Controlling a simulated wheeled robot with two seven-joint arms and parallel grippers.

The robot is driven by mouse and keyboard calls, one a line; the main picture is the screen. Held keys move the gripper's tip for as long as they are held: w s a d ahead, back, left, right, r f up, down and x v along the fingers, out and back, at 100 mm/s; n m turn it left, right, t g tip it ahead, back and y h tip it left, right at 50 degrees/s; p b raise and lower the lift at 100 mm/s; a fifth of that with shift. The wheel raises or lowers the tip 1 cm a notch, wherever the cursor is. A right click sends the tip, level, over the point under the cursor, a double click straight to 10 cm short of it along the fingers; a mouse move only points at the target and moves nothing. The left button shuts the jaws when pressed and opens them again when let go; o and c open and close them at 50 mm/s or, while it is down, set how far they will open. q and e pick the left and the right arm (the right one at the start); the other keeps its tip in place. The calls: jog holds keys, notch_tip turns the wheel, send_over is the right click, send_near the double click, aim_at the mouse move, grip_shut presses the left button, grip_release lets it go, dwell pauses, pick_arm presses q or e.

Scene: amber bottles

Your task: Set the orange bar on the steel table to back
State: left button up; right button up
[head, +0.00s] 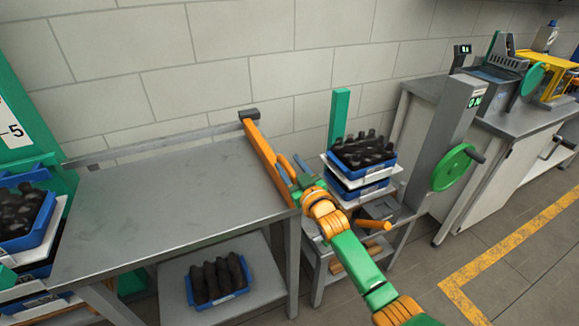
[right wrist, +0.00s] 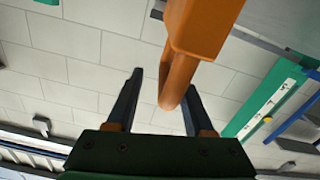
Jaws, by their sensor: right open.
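The orange bar (head: 262,150) runs along the right edge of the steel table (head: 165,195), from a dark block at the back corner toward the front. An orange handle (head: 286,167) sticks out from its right side. My right gripper (head: 297,164) is at this handle, right of the bar. In the right wrist view, the orange bar (right wrist: 205,30) comes down from the top and its rounded handle (right wrist: 171,92) hangs between the fingers of my open right gripper (right wrist: 162,84). I cannot tell whether a finger touches it. My left gripper is out of view.
Stacked blue crates of dark bottles (head: 362,152) stand on a cart close behind my right arm. Another blue crate (head: 218,298) sits on the table's lower shelf. A grey post with a green handwheel (head: 453,167) stands at right. The steel tabletop is bare.

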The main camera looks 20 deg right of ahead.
jog(key=shift+s+a, duration=0.1)
jog(key=shift+s, duration=0.15)
jog(key=s, duration=0.6)
jog(key=shift+s+d, duration=0.2)
jog(key=shift+s, duration=0.15)
jog(key=shift+f, duration=0.1)
